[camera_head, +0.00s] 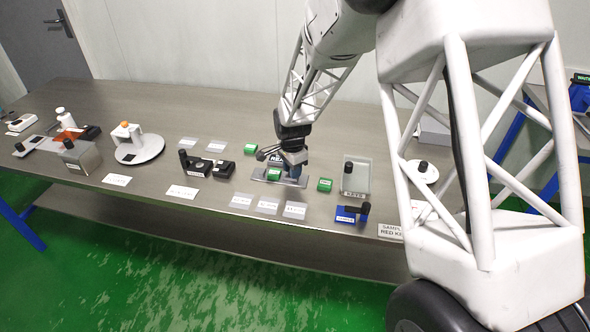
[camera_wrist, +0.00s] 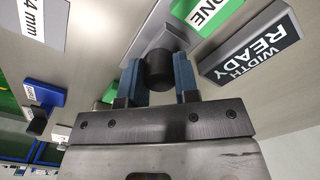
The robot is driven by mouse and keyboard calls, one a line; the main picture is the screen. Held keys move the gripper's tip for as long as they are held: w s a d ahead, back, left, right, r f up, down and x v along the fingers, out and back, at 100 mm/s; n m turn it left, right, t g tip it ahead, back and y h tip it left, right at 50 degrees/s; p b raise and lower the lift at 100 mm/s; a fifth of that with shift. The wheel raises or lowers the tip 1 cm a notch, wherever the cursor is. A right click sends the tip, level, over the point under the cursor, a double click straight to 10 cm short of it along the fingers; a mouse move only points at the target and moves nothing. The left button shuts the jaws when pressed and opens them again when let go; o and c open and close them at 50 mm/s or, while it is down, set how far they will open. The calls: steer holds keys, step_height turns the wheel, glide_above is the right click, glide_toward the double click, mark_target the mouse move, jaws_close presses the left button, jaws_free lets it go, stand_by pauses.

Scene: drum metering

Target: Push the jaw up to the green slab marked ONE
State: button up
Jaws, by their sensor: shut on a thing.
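The green slab marked ONE (camera_wrist: 207,12) is at the top of the wrist view. My gripper (camera_wrist: 158,82) is shut on a black knob (camera_wrist: 158,70), with one blue finger on each side. Beyond the knob is a grey block (camera_wrist: 153,38), which looks like the jaw. It is close beside the green slab; I cannot tell whether they touch. In the head view my gripper (camera_head: 293,172) is low over a grey plate (camera_head: 262,177) and hides the knob.
A block reading WIDTH READY (camera_wrist: 250,46) stands close to my gripper. Another green block (camera_head: 325,184) and a grey box (camera_head: 356,177) are to the right, a blue block (camera_head: 346,214) in front. White cards (camera_head: 268,207) lie along the near table edge.

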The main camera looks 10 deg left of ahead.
mark_target(282, 177)
steer(key=shift+o, duration=0.2)
steer(key=a, duration=0.3)
steer(key=shift+a, duration=0.1)
steer(key=shift+o, duration=0.8)
steer(key=shift+a, duration=0.2)
steer(key=o, duration=0.5)
steer(key=shift+o, duration=0.2)
steer(key=shift+r, duration=0.15)
step_height(282, 177, up, 8)
steer(key=shift+f, duration=0.2)
